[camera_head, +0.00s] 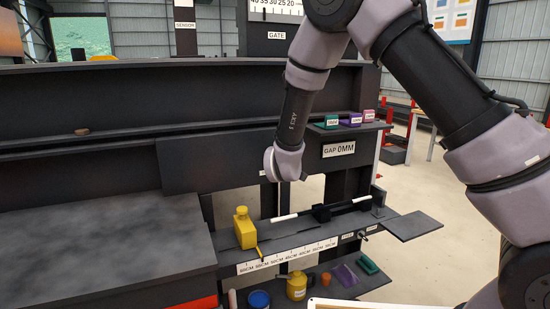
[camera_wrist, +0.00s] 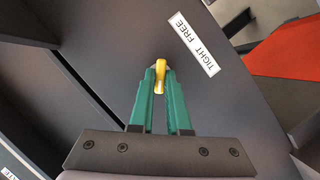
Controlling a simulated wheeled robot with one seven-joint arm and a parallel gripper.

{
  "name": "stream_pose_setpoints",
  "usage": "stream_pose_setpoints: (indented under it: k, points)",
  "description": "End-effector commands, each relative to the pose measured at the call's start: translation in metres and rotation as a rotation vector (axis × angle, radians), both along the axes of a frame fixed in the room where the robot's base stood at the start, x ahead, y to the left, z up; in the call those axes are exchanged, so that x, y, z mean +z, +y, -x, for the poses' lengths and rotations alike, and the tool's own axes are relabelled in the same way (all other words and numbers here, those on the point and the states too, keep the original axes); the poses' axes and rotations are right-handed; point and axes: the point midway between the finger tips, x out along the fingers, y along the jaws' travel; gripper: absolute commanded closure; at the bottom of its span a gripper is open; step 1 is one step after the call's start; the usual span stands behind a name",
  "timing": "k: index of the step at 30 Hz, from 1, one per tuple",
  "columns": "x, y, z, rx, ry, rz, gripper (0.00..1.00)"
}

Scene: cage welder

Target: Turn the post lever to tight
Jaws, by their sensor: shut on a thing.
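The post lever (camera_wrist: 159,76) is a small yellow piece in the wrist view, set against a dark grey panel. My gripper (camera_wrist: 160,82) has two green fingers, and they are shut on the lever from both sides. A white label (camera_wrist: 195,43) beside it reads TIGHT and FREE, tilted in the picture, with FREE at its upper end and TIGHT at its lower end. Which word the lever points at I cannot tell. In the head view the end of my arm is by the dark panel; my fingers and the lever are hidden there.
A GAP 0MM sign (camera_head: 339,149) is just right of my wrist. Blue and yellow containers stand lower. Coloured blocks (camera_head: 350,119) sit on a ledge. Open floor lies to the right.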

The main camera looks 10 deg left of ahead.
Motion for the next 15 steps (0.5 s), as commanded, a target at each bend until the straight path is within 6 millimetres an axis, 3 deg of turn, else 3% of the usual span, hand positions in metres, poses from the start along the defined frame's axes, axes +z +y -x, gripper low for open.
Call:
stream_pose_setpoints:
  k: [9,10,12,15]
  points:
    - [-0.0014,-0.0007,0.0004,0.0,0.001,0.004,1.0]
    - [-0.0014,-0.0007,0.0004,0.0,0.001,0.004,0.78]
    - [-0.0013,-0.0006,0.0003,0.0,0.002,0.003,0.55]
    - [-0.001,-0.0005,0.0003,0.0,0.002,0.003,0.55]
